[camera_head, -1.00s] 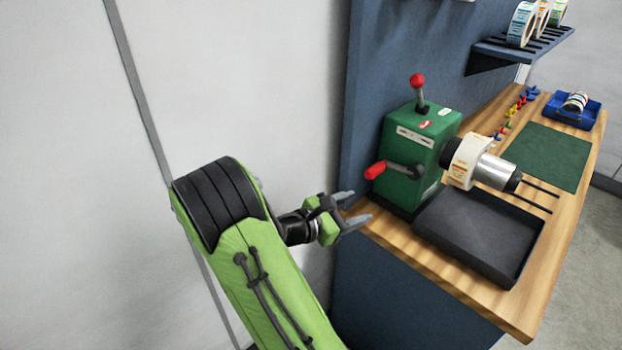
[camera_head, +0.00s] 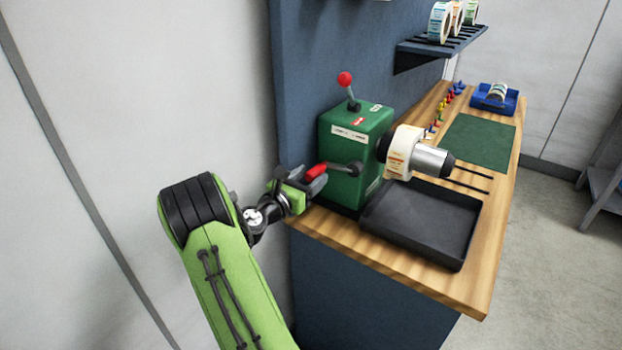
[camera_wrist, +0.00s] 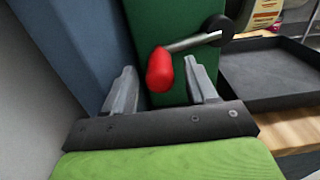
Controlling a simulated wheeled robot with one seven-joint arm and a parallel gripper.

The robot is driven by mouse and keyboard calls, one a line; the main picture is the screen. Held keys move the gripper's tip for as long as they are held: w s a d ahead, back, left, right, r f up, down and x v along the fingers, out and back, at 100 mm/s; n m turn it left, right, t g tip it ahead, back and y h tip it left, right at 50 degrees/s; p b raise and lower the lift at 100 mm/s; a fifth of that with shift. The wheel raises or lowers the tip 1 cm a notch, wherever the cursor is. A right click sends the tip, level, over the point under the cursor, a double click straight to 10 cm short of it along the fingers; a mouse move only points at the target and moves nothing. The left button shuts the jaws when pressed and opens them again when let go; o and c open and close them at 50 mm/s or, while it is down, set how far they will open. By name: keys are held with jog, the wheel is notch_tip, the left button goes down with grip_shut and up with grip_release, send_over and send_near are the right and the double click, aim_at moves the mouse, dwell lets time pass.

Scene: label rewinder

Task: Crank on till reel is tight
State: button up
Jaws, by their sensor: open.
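The green rewinder box (camera_head: 352,180) stands on the wooden bench. A crank with a red handle (camera_head: 317,171) sticks out from its near face toward the left; the red handle also shows in the wrist view (camera_wrist: 160,70). My gripper (camera_head: 312,180) is open at the crank handle. In the wrist view my gripper (camera_wrist: 163,88) has the red handle between its two spread fingers, with a gap on each side. A white label reel (camera_head: 402,152) sits on the metal spindle (camera_head: 430,161) at the box's right. A lever with a red knob (camera_head: 345,79) stands upright on top.
A black tray (camera_head: 425,215) lies below the reel. A green mat (camera_head: 478,141), small coloured pieces and a blue bin (camera_head: 495,98) are farther back. A shelf (camera_head: 442,44) holds several rolls. A blue panel (camera_head: 310,90) rises behind the box.

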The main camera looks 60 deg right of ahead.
jog(key=shift+d, duration=0.55)
grip_shut()
